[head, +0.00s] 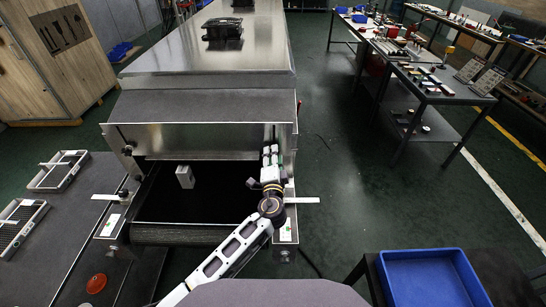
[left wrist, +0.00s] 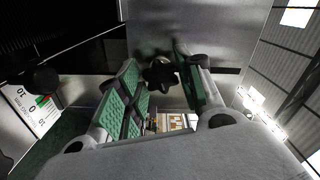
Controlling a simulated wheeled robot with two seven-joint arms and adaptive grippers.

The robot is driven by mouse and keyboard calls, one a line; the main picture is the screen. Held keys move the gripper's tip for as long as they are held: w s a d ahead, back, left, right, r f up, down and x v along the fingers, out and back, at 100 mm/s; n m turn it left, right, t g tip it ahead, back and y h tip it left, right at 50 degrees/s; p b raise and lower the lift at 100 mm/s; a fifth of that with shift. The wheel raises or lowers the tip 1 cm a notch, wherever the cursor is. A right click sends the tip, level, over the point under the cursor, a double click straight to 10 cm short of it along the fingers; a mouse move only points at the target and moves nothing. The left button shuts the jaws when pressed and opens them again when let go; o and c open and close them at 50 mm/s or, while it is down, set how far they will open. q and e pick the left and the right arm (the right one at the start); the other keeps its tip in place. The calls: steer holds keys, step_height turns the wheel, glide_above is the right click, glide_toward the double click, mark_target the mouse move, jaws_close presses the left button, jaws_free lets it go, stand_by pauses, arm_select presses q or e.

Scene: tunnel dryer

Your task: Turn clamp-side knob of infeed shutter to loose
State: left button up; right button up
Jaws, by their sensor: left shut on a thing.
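The infeed shutter (head: 200,137) is a metal panel across the dryer mouth, above the dark belt. My left gripper (head: 270,152) is at the shutter's right end. In the left wrist view, its green-padded fingers (left wrist: 158,82) are shut on a dark lobed knob (left wrist: 158,73), which lies between the pads near the metal face. The gripper hides this knob in the head view. Another dark knob (head: 127,150) shows at the shutter's left end. Which way the held knob is turned cannot be told. My right gripper is not in view.
A pale block (head: 185,177) stands on the belt (head: 210,205). A dark round knob (head: 253,183) is beside my left wrist, near a scale plate (left wrist: 38,108). A red button (head: 96,284) is at lower left. A blue tray (head: 433,280) is at lower right. The right-hand floor is open.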

arm_select(q)
steer(key=m+p, duration=0.6)
steer(key=m, duration=0.8)
steer(key=shift+s+d+m+p, duration=0.1)
steer(key=shift+d+m+p, duration=0.05)
steer(key=shift+m+p, duration=0.15)
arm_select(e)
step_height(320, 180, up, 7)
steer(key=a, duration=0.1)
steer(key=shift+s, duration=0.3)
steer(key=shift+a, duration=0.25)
